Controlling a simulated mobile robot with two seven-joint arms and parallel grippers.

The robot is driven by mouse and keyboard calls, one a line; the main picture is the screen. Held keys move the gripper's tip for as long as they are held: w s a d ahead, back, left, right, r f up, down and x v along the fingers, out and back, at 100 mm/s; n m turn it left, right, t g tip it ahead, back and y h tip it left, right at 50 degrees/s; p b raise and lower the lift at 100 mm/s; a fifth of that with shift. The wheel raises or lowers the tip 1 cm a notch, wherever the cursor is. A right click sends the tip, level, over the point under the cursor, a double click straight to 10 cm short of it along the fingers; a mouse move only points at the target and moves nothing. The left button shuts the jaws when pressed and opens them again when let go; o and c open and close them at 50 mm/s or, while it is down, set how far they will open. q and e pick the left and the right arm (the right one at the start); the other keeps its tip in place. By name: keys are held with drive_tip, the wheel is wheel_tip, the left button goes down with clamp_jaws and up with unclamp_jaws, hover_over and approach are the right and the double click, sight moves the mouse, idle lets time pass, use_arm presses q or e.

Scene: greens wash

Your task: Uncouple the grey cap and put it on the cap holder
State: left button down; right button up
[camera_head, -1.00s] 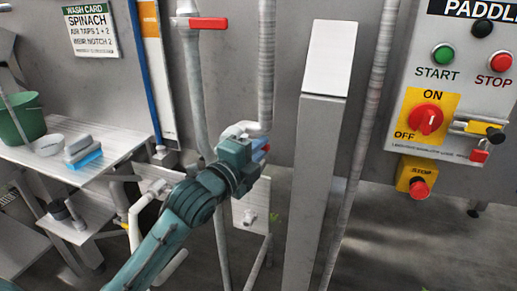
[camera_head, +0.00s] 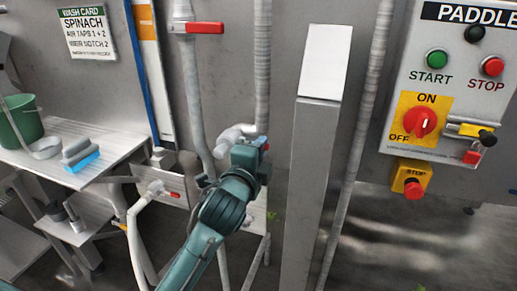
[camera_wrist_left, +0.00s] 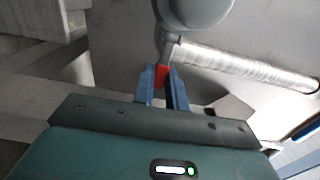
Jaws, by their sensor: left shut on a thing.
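My left gripper (camera_head: 262,147) is in front of the wall pipes, beside a pale grey elbow fitting (camera_head: 232,135) below a ribbed hose (camera_head: 263,60). In the left wrist view its blue fingers (camera_wrist_left: 163,80) are shut on a small red handle (camera_wrist_left: 161,74). The handle sits just below a rounded grey body (camera_wrist_left: 195,10), which is cut off by the top edge. I cannot tell whether this body is the grey cap or part of the fitting. I cannot pick out the cap holder for certain. My right gripper is not in view.
A grey post (camera_head: 313,180) stands just right of my left gripper. A paddle control panel (camera_head: 440,165) is at the right. A red-handled valve (camera_head: 205,28) is above. A bench (camera_head: 110,150) with a green bucket (camera_head: 25,118) stands at the left.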

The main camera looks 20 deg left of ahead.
use_arm(q)
drive_tip(key=c, duration=1.4)
unclamp_jaws()
drive_tip(key=shift+s, duration=0.1)
drive_tip(key=s+b, duration=0.1)
drive_tip(key=s, duration=1.2)
drive_tip(key=shift+a, duration=0.15)
